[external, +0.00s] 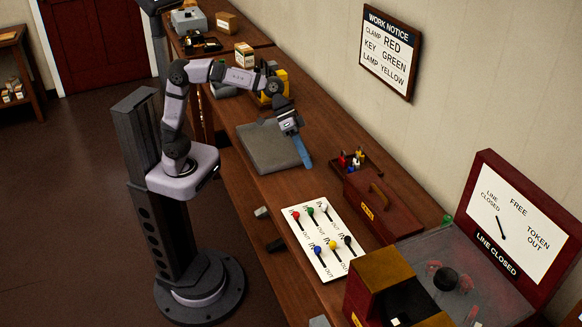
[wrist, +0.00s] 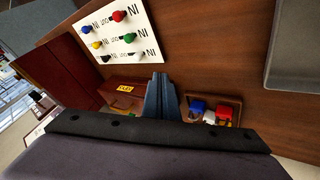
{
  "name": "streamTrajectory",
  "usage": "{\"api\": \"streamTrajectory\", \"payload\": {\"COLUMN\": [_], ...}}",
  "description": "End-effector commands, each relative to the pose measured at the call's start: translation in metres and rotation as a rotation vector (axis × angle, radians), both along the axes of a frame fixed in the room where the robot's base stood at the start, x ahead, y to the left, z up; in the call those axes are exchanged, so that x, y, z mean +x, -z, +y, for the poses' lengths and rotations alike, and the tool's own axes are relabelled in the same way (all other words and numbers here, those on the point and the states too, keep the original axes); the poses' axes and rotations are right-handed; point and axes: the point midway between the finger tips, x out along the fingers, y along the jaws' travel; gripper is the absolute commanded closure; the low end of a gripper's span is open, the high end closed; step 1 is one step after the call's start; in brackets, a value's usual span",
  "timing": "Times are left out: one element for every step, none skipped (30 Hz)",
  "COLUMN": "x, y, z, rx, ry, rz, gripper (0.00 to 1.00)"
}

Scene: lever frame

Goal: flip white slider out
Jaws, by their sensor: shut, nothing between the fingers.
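The white slider (external: 323,209) is the right knob of the upper row on a white lever panel (external: 326,268), at the IN end of its slot. In the wrist view the white slider (wrist: 138,55) is small and pale at the panel's lower edge, on the IN side. My gripper (external: 307,163) has blue fingers, shut and empty, pointing down above the bench, behind the panel and clear of it. In the wrist view my gripper (wrist: 160,78) covers part of the bench beside the panel.
Red (external: 296,216) and green (external: 310,211) knobs share the upper row; blue (external: 318,250), yellow (external: 333,245) and black (external: 348,240) knobs are below. A dark red box (external: 385,212) and a small tray (external: 352,163) stand right.

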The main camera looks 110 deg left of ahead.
Motion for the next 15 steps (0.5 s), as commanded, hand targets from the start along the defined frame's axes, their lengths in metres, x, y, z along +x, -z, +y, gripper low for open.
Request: {"api": "streamTrajectory", "payload": {"x": [0.002,0.004,0.006,0.008,0.01,0.014,0.017,0.019,0.023,0.026,0.03,0.033,0.037,0.039,0.043], "y": [0.004,0.007,0.011,0.014,0.018,0.022,0.027,0.031,0.037,0.041,0.045,0.052,0.056,0.061,0.066], "z": [-0.002,-0.002,-0.003,-0.005,-0.006,-0.007,-0.009,-0.01,-0.012,-0.013,-0.015,-0.017,-0.018,-0.019,-0.021], "rx": [-0.001,-0.001,-0.001,-0.002,-0.001,-0.001,-0.001,-0.001,-0.001,-0.001,-0.001,-0.002,-0.001,-0.001,-0.001], "ry": [0.001,0.002,0.001,0.001,0.002,0.002,0.003,0.003,0.002,0.003,0.002,0.003,0.003,0.003,0.002], "rz": [0.003,0.004,0.004,0.005,0.004,0.004,0.005,0.005,0.006,0.007,0.004,0.006,0.005,0.007,0.006], "gripper": [1.0,1.0,1.0,1.0,1.0,1.0,1.0,1.0,1.0,1.0,1.0,1.0,1.0,1.0,1.0]}}
